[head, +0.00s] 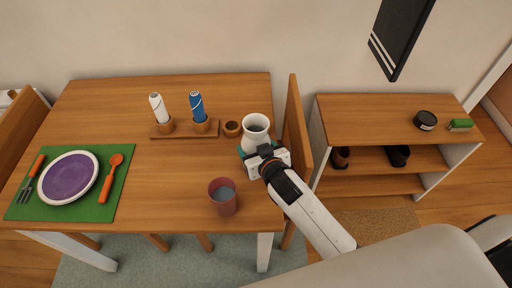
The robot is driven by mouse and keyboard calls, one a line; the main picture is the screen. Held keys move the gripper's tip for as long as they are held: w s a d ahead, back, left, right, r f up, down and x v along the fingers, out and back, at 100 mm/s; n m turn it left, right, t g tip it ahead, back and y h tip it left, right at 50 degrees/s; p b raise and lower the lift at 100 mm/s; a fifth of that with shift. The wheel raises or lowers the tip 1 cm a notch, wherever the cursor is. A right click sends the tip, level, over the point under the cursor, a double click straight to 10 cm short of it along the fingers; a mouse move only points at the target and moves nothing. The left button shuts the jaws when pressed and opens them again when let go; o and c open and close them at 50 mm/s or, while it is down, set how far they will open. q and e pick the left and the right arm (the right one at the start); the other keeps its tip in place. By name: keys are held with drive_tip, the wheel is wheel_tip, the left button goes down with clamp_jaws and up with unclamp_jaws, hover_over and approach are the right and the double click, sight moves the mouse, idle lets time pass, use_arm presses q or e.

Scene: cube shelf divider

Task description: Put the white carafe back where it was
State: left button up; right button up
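The white carafe (256,128) stands upright near the right end of the wooden table, with its open mouth facing up. A teal patch (242,152) shows at its base, perhaps a coaster; most of it is hidden. My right gripper (263,150) comes in from the lower right and is right at the near side of the carafe's lower body. Its fingertips are hard to make out, so I cannot tell whether they grip the carafe. My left gripper is not in view.
A reddish cup (223,196) stands near the table's front edge. A wooden holder (184,133) carries a white and a blue bottle, with a small wooden cup (232,129) beside it. A plate (68,178) lies on a green mat (110,203). A chair back (295,130) and low shelf (390,120) are right.

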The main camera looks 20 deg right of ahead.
idle(0.3)
drive_tip(key=o, duration=1.5)
drive_tip(key=shift+f, duration=0.15)
drive_tip(key=shift+s, duration=0.2)
drive_tip(key=v, duration=1.1)
drive_tip(key=shift+s+r, duration=0.3)
